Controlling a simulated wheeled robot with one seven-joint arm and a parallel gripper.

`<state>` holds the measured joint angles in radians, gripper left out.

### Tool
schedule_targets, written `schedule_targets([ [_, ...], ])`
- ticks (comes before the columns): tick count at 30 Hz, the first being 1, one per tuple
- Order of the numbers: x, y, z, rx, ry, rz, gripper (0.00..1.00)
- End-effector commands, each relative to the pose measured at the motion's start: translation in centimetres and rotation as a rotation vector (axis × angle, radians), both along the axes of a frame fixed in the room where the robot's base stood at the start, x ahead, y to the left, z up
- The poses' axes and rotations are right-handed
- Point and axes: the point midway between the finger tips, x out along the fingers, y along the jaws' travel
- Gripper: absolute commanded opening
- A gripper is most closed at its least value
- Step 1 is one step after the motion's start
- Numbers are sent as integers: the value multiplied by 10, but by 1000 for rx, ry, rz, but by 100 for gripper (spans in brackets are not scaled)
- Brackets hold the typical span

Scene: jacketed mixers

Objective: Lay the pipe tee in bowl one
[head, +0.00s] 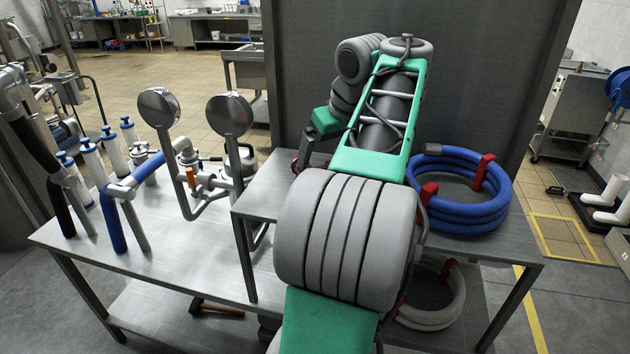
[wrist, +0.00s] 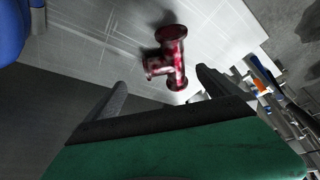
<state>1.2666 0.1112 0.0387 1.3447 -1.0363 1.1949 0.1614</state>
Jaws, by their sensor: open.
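The pipe tee (wrist: 172,60), glossy dark red with flanged ends, lies on a bare metal table top in the wrist view. My gripper (wrist: 161,77) is open, with one dark finger on each side in the picture. The tee shows beyond and between the fingertips, and nothing is held. How far the fingertips are from it is hard to tell. In the head view my arm covers much of the table's middle, and I cannot clearly make out the tee there. I see no bowl in either view.
A blue hose coil (head: 462,215) with red clips lies on the raised right table (head: 515,238). A pale hose coil sits on the shelf below. A grey panel (head: 480,90) stands behind.

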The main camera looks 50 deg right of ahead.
Motion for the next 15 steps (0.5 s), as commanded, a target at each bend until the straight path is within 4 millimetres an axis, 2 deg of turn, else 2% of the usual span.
schedule_targets([
  [1,3,0,-12,0,0,1,100],
  [9,23,-7,-51,1,0,3,100],
  [15,25,-9,-53,0,-1,0,100],
])
